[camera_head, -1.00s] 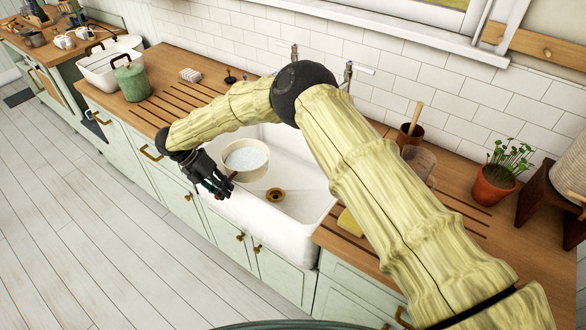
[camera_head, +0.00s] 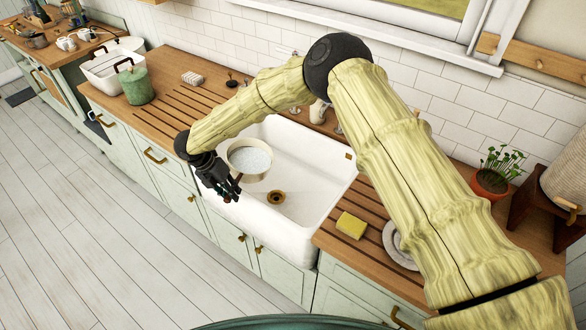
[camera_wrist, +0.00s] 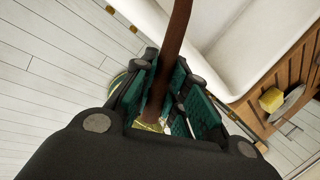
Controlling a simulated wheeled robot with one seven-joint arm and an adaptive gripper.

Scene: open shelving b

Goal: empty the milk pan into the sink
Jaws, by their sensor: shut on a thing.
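The milk pan (camera_head: 250,158) is a cream round pan with whitish contents, seen in the head view over the left part of the white sink (camera_head: 312,165). It looks about level. My gripper (camera_head: 229,190) is at the sink's front left edge, shut on the pan's handle. In the wrist view the brown handle (camera_wrist: 180,35) runs between the teal finger pads of my gripper (camera_wrist: 165,105). The pan's bowl is out of the wrist view. The drain (camera_head: 276,197) shows in the bare sink floor.
A yellow sponge (camera_head: 351,225) and a plate (camera_head: 398,246) are on the wooden counter to the right, the plate partly behind my arm. A green canister (camera_head: 136,84) stands on the left counter. A potted plant (camera_head: 492,178) is at the right. The sink's right side is clear.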

